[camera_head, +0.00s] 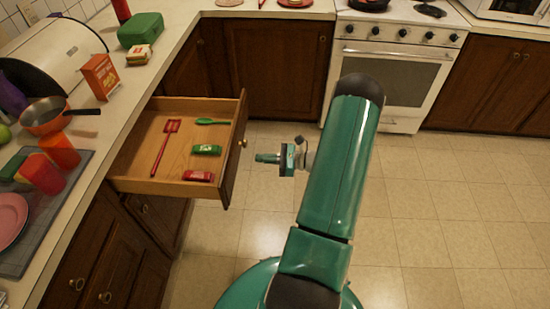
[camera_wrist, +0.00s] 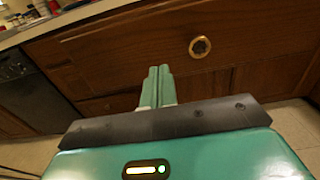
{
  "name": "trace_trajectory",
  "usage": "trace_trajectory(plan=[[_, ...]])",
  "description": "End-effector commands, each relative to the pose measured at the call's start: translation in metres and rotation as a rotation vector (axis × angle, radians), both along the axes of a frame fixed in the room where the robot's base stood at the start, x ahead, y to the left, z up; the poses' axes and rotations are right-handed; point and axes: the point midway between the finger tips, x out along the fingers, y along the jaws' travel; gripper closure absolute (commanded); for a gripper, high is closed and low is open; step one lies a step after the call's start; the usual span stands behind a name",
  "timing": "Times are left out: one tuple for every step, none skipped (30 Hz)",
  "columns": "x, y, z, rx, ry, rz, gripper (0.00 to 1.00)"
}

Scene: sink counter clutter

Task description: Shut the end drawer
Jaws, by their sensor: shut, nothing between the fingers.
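The end drawer (camera_head: 177,188) stands pulled out from the left counter in the head view. Its wooden front (camera_head: 234,160) faces right and carries a round brass knob (camera_head: 243,143). Inside lie a red spatula, a green spoon, a green item and a red item. My gripper (camera_head: 258,158) is shut and empty, just right of the drawer front with a small gap. In the wrist view the closed green fingers (camera_wrist: 161,70) point toward the drawer front (camera_wrist: 120,50). The knob (camera_wrist: 200,46) is up and right of the fingertips. Whether the fingers touch the wood cannot be told there.
The left counter (camera_head: 120,130) holds a pan (camera_head: 45,115), an orange box (camera_head: 100,75), cups and a pink plate (camera_head: 10,218). A white oven (camera_head: 390,70) stands at the back. The tiled floor (camera_head: 440,220) is clear on the right.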

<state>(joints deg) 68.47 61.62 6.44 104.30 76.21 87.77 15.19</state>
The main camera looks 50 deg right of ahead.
Motion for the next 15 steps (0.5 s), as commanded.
trace_trajectory(plan=[[0.01,0.007,0.0,0.001,-0.002,0.004,1.0],[0.015,0.011,0.001,0.001,-0.002,0.005,1.0],[0.021,0.016,0.0,0.001,-0.001,0.005,1.0],[0.025,0.019,0.0,0.001,-0.001,0.004,1.0],[0.03,0.022,0.0,0.001,-0.001,0.006,1.0],[0.035,0.026,0.0,0.001,-0.001,0.006,1.0],[0.039,0.028,0.0,0.001,-0.001,0.005,1.0],[0.042,0.03,0.0,0.001,-0.001,0.005,1.0],[0.046,0.033,0.0,-0.001,-0.001,0.005,1.0],[0.048,0.035,0.0,-0.001,-0.001,0.006,1.0],[0.05,0.036,0.0,-0.001,-0.001,0.006,1.0],[0.051,0.037,0.0,-0.001,-0.001,0.005,1.0],[0.053,0.037,0.0,-0.001,-0.001,0.004,1.0],[0.053,0.038,0.0,-0.001,-0.001,0.004,1.0],[0.054,0.038,0.0,-0.001,-0.001,0.004,1.0]])
